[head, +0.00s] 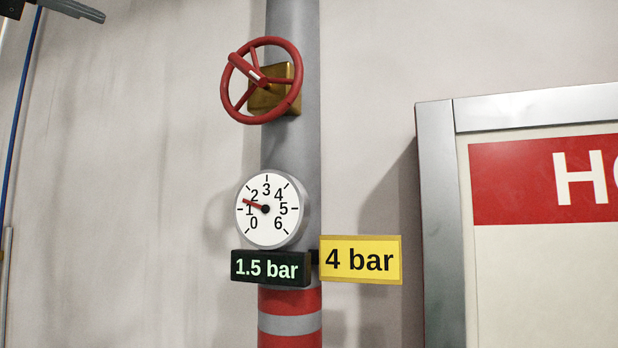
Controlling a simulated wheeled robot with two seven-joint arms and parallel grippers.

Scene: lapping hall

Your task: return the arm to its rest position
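Part of my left gripper (80,10) shows at the top left corner of the head view, cut off by the picture's edge. A grey finger-like part points right; too little shows to tell whether it is open or shut. It is well left of and above the red handwheel (293,104), apart from it. The handwheel sits on a brass block on a grey vertical pipe (292,150). My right gripper is not in view.
Below the wheel, a round gauge (268,228) has its red needle between 1 and 2. A dark display (270,268) reads 1.5 bar; a yellow sign (361,261) reads 4 bar. A metal-framed board (437,200) stands right. Bare wall lies left of the pipe.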

